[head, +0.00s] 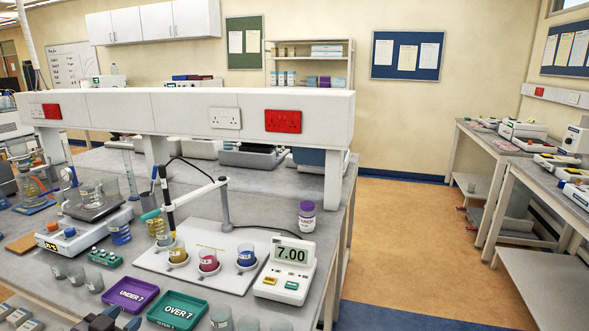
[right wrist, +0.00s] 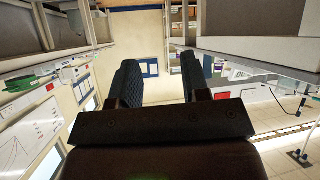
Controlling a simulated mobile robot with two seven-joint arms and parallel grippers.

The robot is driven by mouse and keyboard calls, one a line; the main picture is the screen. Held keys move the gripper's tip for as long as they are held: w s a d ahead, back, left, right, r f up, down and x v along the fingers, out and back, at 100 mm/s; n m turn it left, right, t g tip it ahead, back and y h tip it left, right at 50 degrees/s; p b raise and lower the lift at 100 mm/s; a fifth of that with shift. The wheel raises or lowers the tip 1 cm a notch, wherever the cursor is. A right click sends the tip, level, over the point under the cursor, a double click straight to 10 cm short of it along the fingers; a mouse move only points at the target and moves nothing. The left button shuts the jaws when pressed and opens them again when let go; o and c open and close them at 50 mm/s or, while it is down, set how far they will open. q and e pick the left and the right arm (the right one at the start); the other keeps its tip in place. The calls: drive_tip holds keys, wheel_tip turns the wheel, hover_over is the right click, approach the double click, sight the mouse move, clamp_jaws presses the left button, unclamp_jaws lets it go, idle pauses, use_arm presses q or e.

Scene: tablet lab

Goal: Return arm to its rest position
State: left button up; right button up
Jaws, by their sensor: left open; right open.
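My left gripper (head: 112,318) shows at the bottom left edge of the head view, dark, cut off by the frame and low by the front of the bench. It is open, and I see nothing held in it. My right gripper (right wrist: 158,78) shows in the right wrist view with its two dark ridged fingers spread wide apart. The gap between them is empty, with the wall and a board far behind. I cannot see the right gripper in the head view. The arms are mostly hidden in both views.
The bench holds a purple tray (head: 131,293), a green tray (head: 178,310) and a white board (head: 195,278) with yellow, red and blue beakers. A meter (head: 286,271) reads 7.00 beside a probe stand (head: 226,208). A balance (head: 84,236) stands left. The floor (head: 425,240) at right is clear.

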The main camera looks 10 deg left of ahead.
use_arm(q)
drive_tip(key=s+d+f+n+g, duration=0.1)
drive_tip(key=s+d+f, duration=0.5)
drive_tip(key=s+f, duration=0.2)
drive_tip(key=s+d+f+n+g+y, duration=0.1)
drive_tip(key=s+d+f+n+g, duration=0.1)
drive_tip(key=s+d+f, duration=0.5)
drive_tip(key=s+f, duration=0.2)
drive_tip(key=s, duration=0.1)
drive_tip(key=shift+s+d+f+g, duration=0.15)
drive_tip(key=shift+s+d+g, duration=0.15)
drive_tip(key=shift+s, duration=0.05)
use_arm(e)
drive_tip(key=shift+w+r, duration=0.15)
drive_tip(key=shift+w, duration=0.05)
drive_tip(key=shift+s, duration=0.1)
drive_tip(key=shift+s+f, duration=0.45)
drive_tip(key=shift+s, duration=0.05)
drive_tip(key=shift+w+r, duration=0.1)
drive_tip(key=shift+w+r, duration=0.35)
drive_tip(key=shift+w, duration=0.1)
drive_tip(key=shift+s, duration=0.1)
